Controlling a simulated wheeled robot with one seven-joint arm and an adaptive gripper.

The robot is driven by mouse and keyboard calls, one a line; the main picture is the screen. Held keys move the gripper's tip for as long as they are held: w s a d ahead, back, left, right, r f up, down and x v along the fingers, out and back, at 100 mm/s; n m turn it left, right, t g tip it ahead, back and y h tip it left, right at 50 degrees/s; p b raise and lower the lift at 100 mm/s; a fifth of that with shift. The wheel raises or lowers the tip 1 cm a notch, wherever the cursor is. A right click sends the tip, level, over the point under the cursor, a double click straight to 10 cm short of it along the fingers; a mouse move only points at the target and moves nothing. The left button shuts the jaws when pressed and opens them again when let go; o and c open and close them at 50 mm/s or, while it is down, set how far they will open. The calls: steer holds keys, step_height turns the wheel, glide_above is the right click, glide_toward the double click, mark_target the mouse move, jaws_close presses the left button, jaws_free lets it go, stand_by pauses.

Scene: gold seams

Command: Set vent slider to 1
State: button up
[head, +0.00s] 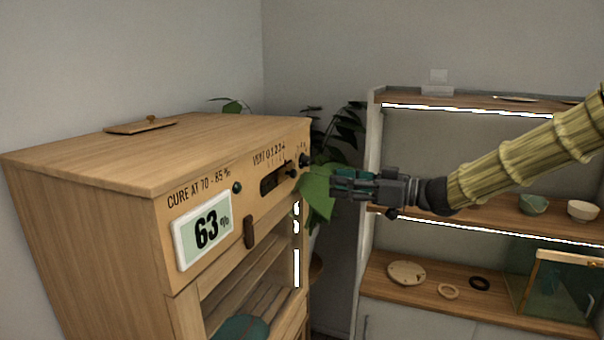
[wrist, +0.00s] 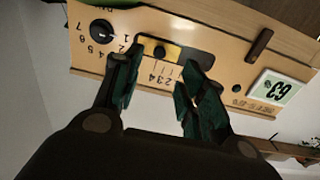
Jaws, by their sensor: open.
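The vent slider slot (head: 272,182) is a dark slot in the wooden cabinet's front panel, under the label "VENT 0 1 2 3 4". In the wrist view the panel appears upside down, and the slot (wrist: 175,46) shows a yellow part and a dark slider knob (wrist: 160,52). The knob sits toward the high-number end; its exact reading cannot be told. My gripper (head: 336,180) is open and empty, in front of the panel at the right. In the wrist view its fingers (wrist: 160,78) are spread below the slot and cover some of the numerals.
A round numbered dial (wrist: 101,28) is beside the slot. A display (head: 206,230) reads 63 % under "CURE AT 70 - 85 %", with a brown handle (head: 249,232) beside it. A plant (head: 318,195) stands behind my gripper. Shelves (head: 440,291) with bowls and rings are at the right.

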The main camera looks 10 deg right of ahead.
mark_target(291, 173)
steer(key=p+x, duration=0.3)
steer(key=x, duration=0.7)
steer(key=shift+a+r+p, duration=0.25)
steer(key=shift+r+p, duration=0.1)
steer(key=shift+r, duration=0.05)
steer(key=shift+w, duration=0.1)
steer(key=shift+c, duration=0.2)
jaws_close()
